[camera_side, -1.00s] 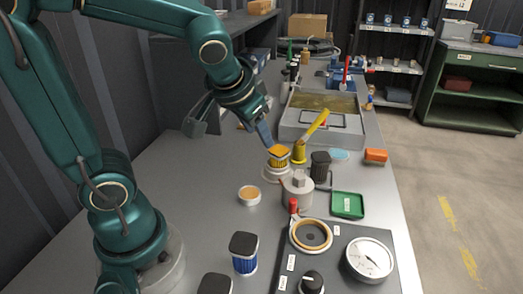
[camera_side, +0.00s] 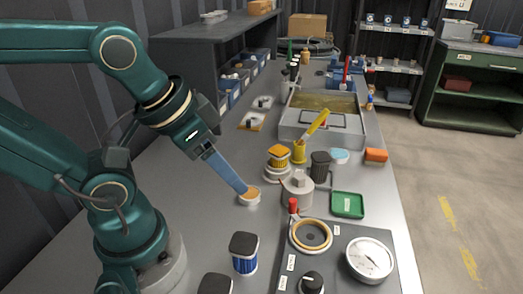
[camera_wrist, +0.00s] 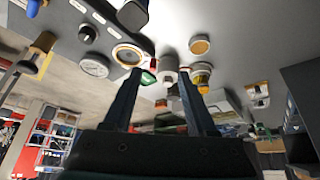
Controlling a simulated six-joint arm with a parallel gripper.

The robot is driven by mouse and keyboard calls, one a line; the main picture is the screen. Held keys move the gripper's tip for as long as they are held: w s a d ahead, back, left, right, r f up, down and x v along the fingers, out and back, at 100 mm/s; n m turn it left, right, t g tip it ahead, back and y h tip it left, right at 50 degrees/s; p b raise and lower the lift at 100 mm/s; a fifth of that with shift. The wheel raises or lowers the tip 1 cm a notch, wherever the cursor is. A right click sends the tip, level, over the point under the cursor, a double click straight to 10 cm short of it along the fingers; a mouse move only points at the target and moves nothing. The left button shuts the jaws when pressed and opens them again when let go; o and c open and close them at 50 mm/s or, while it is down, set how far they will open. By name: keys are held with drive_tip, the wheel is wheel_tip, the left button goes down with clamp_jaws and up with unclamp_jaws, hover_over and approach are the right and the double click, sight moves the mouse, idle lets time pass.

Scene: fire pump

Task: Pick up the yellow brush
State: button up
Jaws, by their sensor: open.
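A yellow, flat, leaning tool (camera_side: 317,123), which looks like the brush, tilts up to the right from a yellow base (camera_side: 299,151) in front of the grey tank. A yellow-topped piece with a ribbed body (camera_side: 279,154) stands beside it on a pale round base. My gripper (camera_side: 244,190) points down and to the right, its tips at a small round tin with orange contents (camera_side: 252,198); contact is unclear. In the wrist view my gripper (camera_wrist: 160,72) has its fingers apart, with nothing held. The tin (camera_wrist: 200,45) and yellow-topped piece (camera_wrist: 202,82) also show there.
A grey canister (camera_side: 297,190), a dark cup (camera_side: 320,167), a green tray (camera_side: 348,204) and an orange block (camera_side: 376,155) crowd the area right of the gripper. A gauge panel (camera_side: 335,250) lies nearer. The bench left of the tin is mostly clear.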

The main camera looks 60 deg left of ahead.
drive_tip(key=w+d+r+n+t+h, duration=0.15)
drive_tip(key=w+r+n, duration=0.25)
drive_tip(key=w+n, duration=0.5)
drive_tip(key=w+d+r+n+t+h, duration=0.1)
drive_tip(key=w+d+r+n+t, duration=0.15)
drive_tip(key=w+n, duration=0.65)
drive_tip(key=n+g+y, duration=0.2)
drive_tip(key=n+y, duration=0.7)
drive_tip(key=n, duration=1)
approach(316, 124)
drive_tip(key=x, duration=0.8)
drive_tip(key=shift+w+r, duration=0.15)
drive_tip(key=shift+w, duration=0.1)
drive_tip(key=shift+a+f+n+g+y, duration=0.3)
drive_tip(key=shift+f+n, duration=0.2)
drive_tip(key=shift+n, duration=0.1)
drive_tip(key=shift+x, duration=2.45)
